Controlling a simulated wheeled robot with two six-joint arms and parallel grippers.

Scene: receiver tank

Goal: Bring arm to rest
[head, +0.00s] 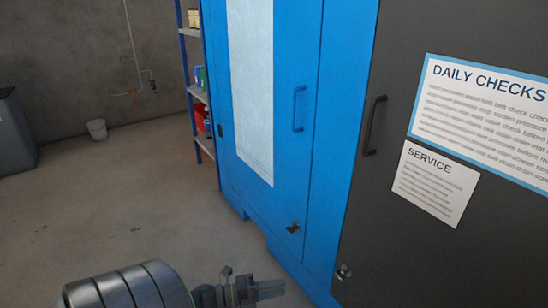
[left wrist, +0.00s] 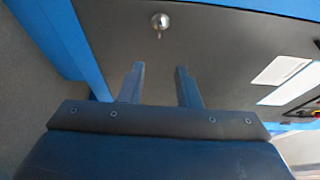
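My left arm comes in at the bottom of the head view, and its gripper (head: 268,290) points right, toward the dark cabinet door (head: 400,235). In the left wrist view the two fingers of this gripper (left wrist: 159,68) stand apart with nothing between them. Beyond the fingertips is the dark door face with a round metal knob (left wrist: 160,20). The gripper is apart from this knob. My right gripper is in neither view.
A blue cabinet (head: 300,150) with a handle and a low latch (head: 292,228) stands left of the dark door. Signs (head: 480,115) hang on the dark door beside its black handle (head: 373,125).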

